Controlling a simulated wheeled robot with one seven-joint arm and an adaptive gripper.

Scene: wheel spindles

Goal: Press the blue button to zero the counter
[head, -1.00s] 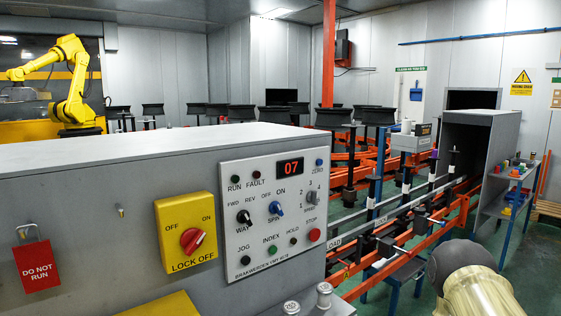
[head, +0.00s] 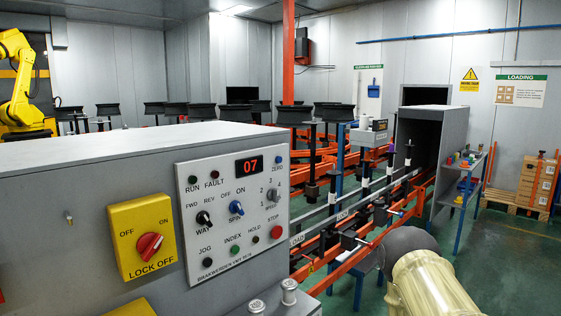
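The small blue ZERO button (head: 278,161) sits at the upper right of the light grey control panel (head: 215,251) in the head view. The counter (head: 249,166) to its left shows a red 07. A blue SPIN switch (head: 236,208) is lower on the same panel. My arm (head: 428,285) shows at the lower right, a cream link with a dark rounded joint, well apart from the panel. My gripper is not in view.
A yellow lock-off plate with a red knob (head: 150,246) is left of the panel. Metal posts (head: 289,292) stand at the cabinet's lower right. Orange rails with spindles (head: 332,185) run behind. Green floor (head: 500,260) is clear at the right.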

